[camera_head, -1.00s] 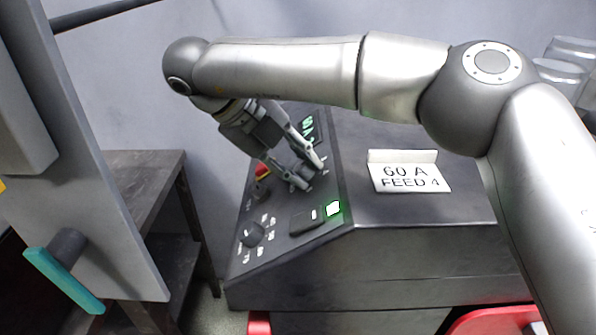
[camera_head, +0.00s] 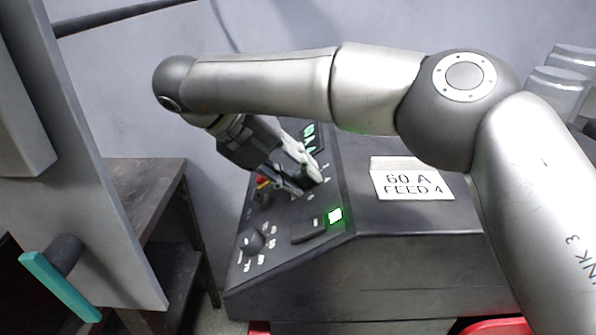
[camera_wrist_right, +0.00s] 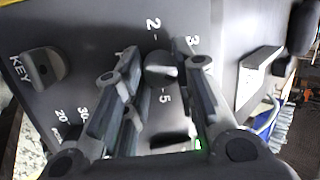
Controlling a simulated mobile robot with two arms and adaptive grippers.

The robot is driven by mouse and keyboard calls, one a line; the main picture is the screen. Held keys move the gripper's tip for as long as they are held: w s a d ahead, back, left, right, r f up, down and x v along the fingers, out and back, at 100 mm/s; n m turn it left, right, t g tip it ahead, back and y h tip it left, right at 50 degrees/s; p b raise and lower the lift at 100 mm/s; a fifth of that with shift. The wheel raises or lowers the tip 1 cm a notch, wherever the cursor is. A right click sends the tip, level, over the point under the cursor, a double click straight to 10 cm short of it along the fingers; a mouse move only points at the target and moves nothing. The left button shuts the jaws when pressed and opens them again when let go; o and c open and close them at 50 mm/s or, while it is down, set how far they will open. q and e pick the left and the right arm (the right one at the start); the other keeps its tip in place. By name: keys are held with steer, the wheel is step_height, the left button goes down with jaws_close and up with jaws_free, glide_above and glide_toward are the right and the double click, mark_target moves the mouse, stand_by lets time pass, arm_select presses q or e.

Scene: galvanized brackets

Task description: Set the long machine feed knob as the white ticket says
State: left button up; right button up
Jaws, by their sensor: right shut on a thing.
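The white ticket (camera_head: 411,186) stands on top of the dark machine (camera_head: 290,270) and reads "60 A FEED 4". My right gripper (camera_head: 306,183) reaches down to the sloped panel. In the right wrist view my right gripper (camera_wrist_right: 156,62) has its fingers on either side of a dark knob (camera_wrist_right: 160,70) and is shut on it. The figures 2, 3 and 5 show around this knob; a finger covers part of the scale, and I cannot tell where the knob points. In the head view the fingers mostly hide it. My left gripper is not in view.
A second round knob (camera_head: 252,240) with figures sits at the panel's lower left. A KEY switch (camera_wrist_right: 42,68) shows in the wrist view. A green lit button (camera_head: 335,215) and a green display (camera_head: 310,137) are close to the gripper. A teal handle (camera_head: 60,287) is at left.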

stand_by(0.3)
steer(key=o, duration=1.1)
steer(key=shift+c, duration=0.2)
